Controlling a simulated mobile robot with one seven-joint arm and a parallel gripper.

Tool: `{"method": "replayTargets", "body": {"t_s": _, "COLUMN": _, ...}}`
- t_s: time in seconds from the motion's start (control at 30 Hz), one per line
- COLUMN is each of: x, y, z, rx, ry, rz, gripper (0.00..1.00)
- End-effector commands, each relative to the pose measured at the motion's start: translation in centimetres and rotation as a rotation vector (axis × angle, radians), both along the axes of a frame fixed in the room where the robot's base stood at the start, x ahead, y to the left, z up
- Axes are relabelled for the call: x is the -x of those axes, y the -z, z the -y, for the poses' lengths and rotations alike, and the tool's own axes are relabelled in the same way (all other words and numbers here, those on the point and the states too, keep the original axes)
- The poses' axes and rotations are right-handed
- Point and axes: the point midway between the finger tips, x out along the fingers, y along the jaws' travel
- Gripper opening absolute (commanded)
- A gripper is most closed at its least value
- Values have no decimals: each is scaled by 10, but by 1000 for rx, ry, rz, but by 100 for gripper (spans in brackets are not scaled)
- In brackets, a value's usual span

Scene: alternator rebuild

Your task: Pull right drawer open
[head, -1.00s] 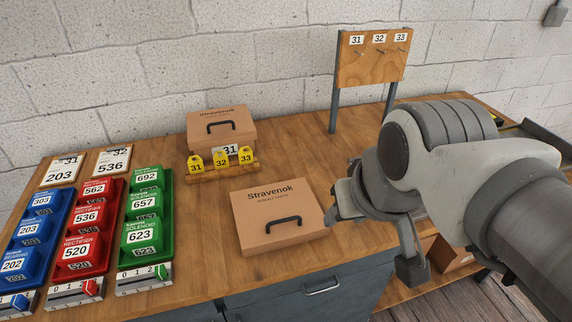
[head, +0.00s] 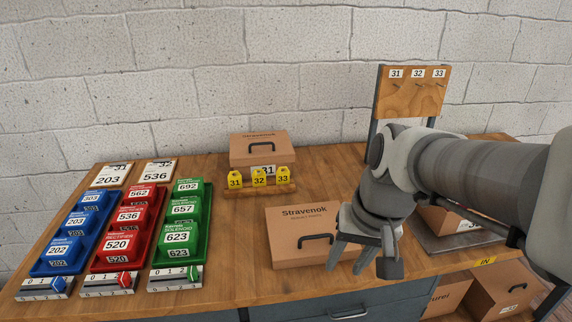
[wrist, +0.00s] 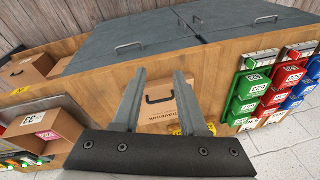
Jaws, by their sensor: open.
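The right drawer (head: 390,296) is a grey-blue front under the bench's front edge, cut off by the bottom of the head view. Its metal handle (head: 348,314) shows at that lower edge. In the wrist view the right drawer (wrist: 165,33) is at the top left, with its bar handle (wrist: 128,47) facing me; it looks closed. My gripper (head: 362,268) is open and empty, pointing down above the bench by the front cardboard box. In the wrist view its fingers (wrist: 159,78) frame that box, apart from the handle.
The front cardboard box (head: 292,250) stands on the bench below my gripper. Blue, red and green bins (head: 187,215) fill the left side. Yellow numbered tags (head: 259,179) stand behind. A hook board (head: 412,92) rises at the back right. More boxes (head: 500,291) sit low at right.

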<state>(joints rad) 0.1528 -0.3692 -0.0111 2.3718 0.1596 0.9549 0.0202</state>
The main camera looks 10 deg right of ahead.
Motion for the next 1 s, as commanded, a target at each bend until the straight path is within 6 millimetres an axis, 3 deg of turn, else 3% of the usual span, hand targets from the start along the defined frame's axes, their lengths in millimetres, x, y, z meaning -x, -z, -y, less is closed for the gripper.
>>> {"method": "replayTargets", "body": {"t_s": 0.03, "x": -6, "y": 22, "z": 5, "rx": -34, "ry": 52, "rz": -52, "gripper": 42}}
{"method": "replayTargets", "body": {"t_s": 0.1, "x": -11, "y": 41, "z": 12, "rx": -85, "ry": 140, "rz": -120, "gripper": 42}}
{"method": "replayTargets", "body": {"t_s": 0.57, "x": -18, "y": 154, "z": 74, "rx": -523, "ry": 1020, "rz": -691, "gripper": 42}}
{"method": "replayTargets", "body": {"t_s": 1.0, "x": -9, "y": 262, "z": 147, "rx": -1000, "ry": 1742, "rz": -1327, "gripper": 42}}
